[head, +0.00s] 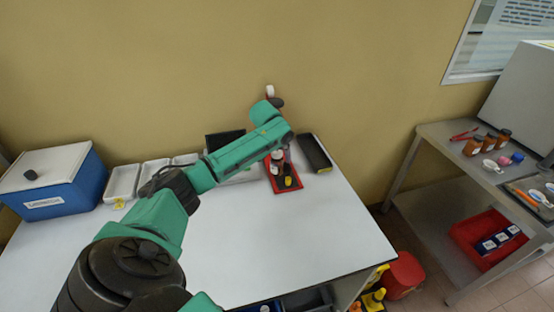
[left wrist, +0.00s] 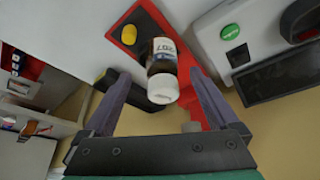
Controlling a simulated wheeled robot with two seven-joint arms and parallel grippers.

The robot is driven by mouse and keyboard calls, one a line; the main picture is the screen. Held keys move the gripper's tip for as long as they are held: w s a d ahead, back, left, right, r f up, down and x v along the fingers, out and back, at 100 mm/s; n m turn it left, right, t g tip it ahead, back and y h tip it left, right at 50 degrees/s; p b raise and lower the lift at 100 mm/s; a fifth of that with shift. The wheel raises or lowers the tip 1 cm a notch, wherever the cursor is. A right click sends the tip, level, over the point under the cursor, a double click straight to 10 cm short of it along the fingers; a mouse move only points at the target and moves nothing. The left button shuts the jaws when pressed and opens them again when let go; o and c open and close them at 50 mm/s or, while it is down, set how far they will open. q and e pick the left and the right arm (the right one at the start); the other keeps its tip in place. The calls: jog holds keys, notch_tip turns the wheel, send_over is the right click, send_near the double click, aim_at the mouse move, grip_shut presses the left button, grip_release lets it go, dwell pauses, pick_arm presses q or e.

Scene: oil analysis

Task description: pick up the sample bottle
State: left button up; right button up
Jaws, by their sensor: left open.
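The sample bottle (left wrist: 162,62) is brown with a white label and a white cap. In the left wrist view it stands on the red tray (left wrist: 127,14), cap toward the camera. My left gripper (left wrist: 160,73) is open, with one finger on each side of the bottle and a visible gap on both sides. In the head view the bottle (head: 277,168) shows on the red tray (head: 293,187) just below the end of my left arm. The left fingers are hard to make out there. My right gripper is not in view.
A yellow cap-like piece (head: 288,181) lies on the tray near the bottle. A device with a green button (left wrist: 229,32) is close beside the tray. A black box (head: 315,153) lies to its right. White trays and a blue box (head: 62,190) are at left. The front table is clear.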

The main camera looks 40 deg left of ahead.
aim_at(276, 159)
pick_arm(q)
jog(key=x, duration=0.2)
jog(key=p+x, duration=0.1)
jog(key=x, duration=0.2)
jog(key=shift+a, duration=0.2)
jog(key=shift+w+f, duration=0.1)
jog(key=shift+f, duration=0.35)
jog(key=shift+c, duration=0.6)
grip_shut()
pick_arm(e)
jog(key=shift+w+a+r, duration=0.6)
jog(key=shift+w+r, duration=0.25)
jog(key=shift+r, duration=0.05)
pick_arm(q)
jog(key=shift+r, duration=0.1)
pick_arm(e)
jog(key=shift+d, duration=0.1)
